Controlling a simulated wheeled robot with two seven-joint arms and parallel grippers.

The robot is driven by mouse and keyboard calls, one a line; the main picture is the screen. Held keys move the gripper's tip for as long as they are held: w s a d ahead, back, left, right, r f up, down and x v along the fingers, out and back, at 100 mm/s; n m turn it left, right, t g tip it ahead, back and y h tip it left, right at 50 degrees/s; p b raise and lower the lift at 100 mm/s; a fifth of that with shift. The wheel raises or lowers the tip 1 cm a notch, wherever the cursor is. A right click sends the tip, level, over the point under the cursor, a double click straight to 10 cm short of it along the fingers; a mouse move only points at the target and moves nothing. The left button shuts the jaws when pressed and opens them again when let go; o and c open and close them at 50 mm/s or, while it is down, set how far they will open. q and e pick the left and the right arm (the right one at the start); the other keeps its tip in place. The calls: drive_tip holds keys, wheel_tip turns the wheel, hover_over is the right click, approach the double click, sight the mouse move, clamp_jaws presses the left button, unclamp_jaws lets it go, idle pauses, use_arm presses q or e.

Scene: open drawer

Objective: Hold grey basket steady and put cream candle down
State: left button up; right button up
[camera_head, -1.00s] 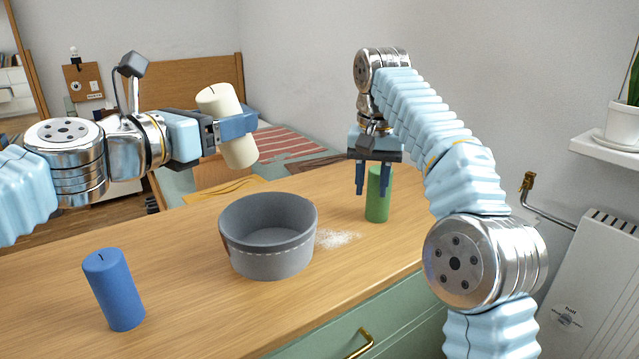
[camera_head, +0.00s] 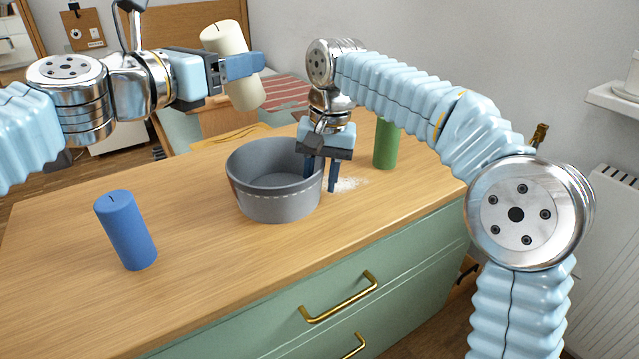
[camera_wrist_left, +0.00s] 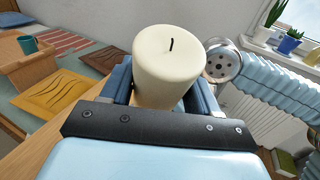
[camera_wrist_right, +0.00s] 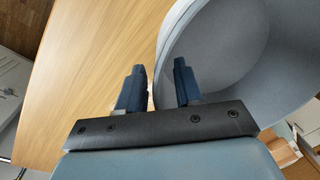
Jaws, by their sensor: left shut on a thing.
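The grey basket (camera_head: 275,200) stands upright on the wooden dresser top and looks empty inside. The candle's top and wick show in the left wrist view (camera_wrist_left: 168,55). My right gripper (camera_head: 320,178) points down at the basket's right rim, its fingers apart. In the right wrist view the basket wall (camera_wrist_right: 178,45) runs up to between the open fingers. Whether a finger touches the wall, I cannot tell.
A blue candle (camera_head: 127,230) stands at the left on the dresser top (camera_head: 190,240). A green candle (camera_head: 385,145) stands behind my right gripper. White powder (camera_head: 346,184) lies right of the basket. Brass-handled drawers (camera_head: 340,297) are below the front edge.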

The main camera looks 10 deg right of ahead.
drive_tip(key=shift+a+f, duration=0.1)
drive_tip(key=shift+f, duration=0.95)
clamp_jaws()
use_arm(q)
wheel_tip(320, 180, down, 12)
drive_tip(key=shift+f, duration=0.15)
idle(0.8)
